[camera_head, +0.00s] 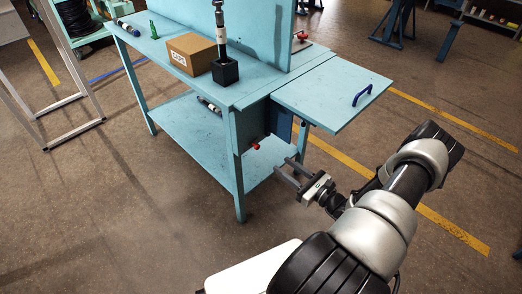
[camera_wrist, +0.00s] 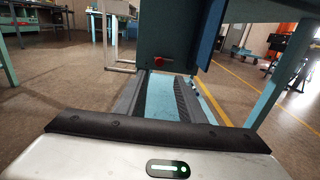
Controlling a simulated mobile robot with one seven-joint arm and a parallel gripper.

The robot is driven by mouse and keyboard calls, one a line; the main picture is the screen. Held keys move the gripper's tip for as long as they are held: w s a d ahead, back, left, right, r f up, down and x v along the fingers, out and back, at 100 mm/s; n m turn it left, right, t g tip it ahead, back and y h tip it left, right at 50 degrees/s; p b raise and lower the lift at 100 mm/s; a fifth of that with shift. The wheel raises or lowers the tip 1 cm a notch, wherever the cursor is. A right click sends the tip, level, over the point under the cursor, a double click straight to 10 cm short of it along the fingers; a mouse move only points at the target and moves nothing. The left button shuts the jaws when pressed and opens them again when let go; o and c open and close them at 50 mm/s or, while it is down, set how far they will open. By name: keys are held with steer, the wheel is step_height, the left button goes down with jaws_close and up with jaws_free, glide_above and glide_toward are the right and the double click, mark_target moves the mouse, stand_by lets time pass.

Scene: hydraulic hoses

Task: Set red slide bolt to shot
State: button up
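The red slide bolt shows as a small red knob (camera_head: 256,146) at the lower edge of the box-like cabinet (camera_head: 250,121) under the right end of the blue workbench. In the wrist view the red knob (camera_wrist: 158,61) sits straight ahead, beyond the fingertips and low on the cabinet face. I cannot tell from these frames which position the bolt is in. My gripper (camera_head: 283,167) is to the right of and below the knob, apart from it, pointing toward the bench. Its two fingers (camera_wrist: 162,80) are spread with nothing between them.
A flap or door with a blue handle (camera_head: 362,95) sticks out from the bench's right end, above my gripper. A cardboard box (camera_head: 192,54) and a black holder with an upright hose (camera_head: 225,72) stand on top. A bench leg (camera_head: 238,180) is left of my gripper. Floor in front is clear.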

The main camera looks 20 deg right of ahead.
mark_target(258, 147)
steer(key=b+x, duration=0.1)
steer(key=x, duration=1.1)
steer(key=shift+w+a+b, duration=0.15)
steer(key=shift+w+b, duration=0.1)
steer(key=shift+b, duration=0.15)
jaws_close()
